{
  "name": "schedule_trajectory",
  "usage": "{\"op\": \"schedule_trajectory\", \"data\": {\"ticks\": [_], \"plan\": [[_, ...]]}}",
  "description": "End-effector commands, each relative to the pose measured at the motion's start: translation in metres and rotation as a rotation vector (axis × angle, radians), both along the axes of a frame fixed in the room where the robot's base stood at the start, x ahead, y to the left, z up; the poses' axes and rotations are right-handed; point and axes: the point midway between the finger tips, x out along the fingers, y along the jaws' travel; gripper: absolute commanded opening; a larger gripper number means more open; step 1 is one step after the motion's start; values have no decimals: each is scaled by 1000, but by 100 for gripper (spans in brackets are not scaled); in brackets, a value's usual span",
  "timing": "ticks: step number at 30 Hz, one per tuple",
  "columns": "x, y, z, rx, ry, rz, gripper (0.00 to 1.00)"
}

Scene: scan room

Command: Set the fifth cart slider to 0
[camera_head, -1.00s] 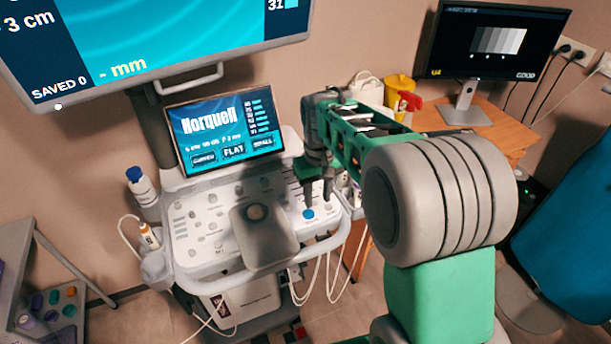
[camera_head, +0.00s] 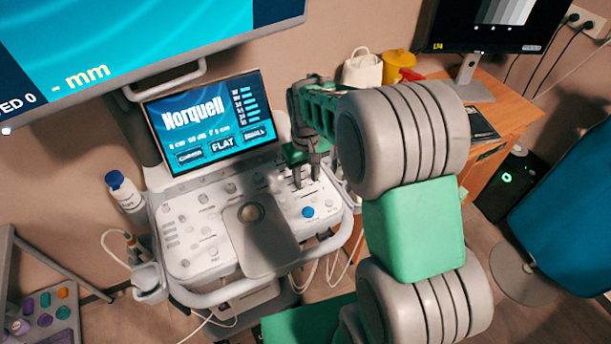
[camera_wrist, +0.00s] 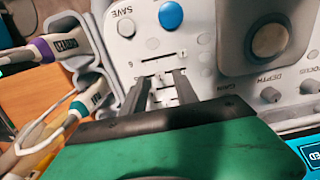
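The slider bank (camera_wrist: 160,58) shows in the wrist view as short dark slots on the white cart panel, beside the "6" mark and below the blue button (camera_wrist: 171,15). My gripper (camera_wrist: 161,75) is over this bank with its two dark fingers apart. White panel and small slider parts show between the fingers; I cannot tell if either finger touches one. The fingers and palm hide the other sliders. In the head view my gripper (camera_head: 306,178) points down at the right of the cart panel (camera_head: 190,225), behind the blue button (camera_head: 308,212). The slider numbers are too small to read.
The cart screen (camera_head: 210,122) stands just behind the panel, with a column of bars at its right. A grey pad with a round knob (camera_head: 251,212) lies left of my gripper. Probes (camera_wrist: 65,48) in holders sit beside the panel. A wooden desk (camera_head: 510,110) is at right.

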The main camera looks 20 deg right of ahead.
Motion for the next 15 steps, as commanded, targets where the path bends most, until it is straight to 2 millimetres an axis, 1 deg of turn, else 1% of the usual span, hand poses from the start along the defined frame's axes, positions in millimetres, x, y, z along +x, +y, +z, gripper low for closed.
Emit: {"op": "schedule_trajectory", "data": {"ticks": [3, 10, 15], "plan": [[0, 0, -9, 0, 0, 0, 35], [0, 0, -11, 0, -1, 0, 35], [0, 0, -11, 0, -1, 0, 22]]}}
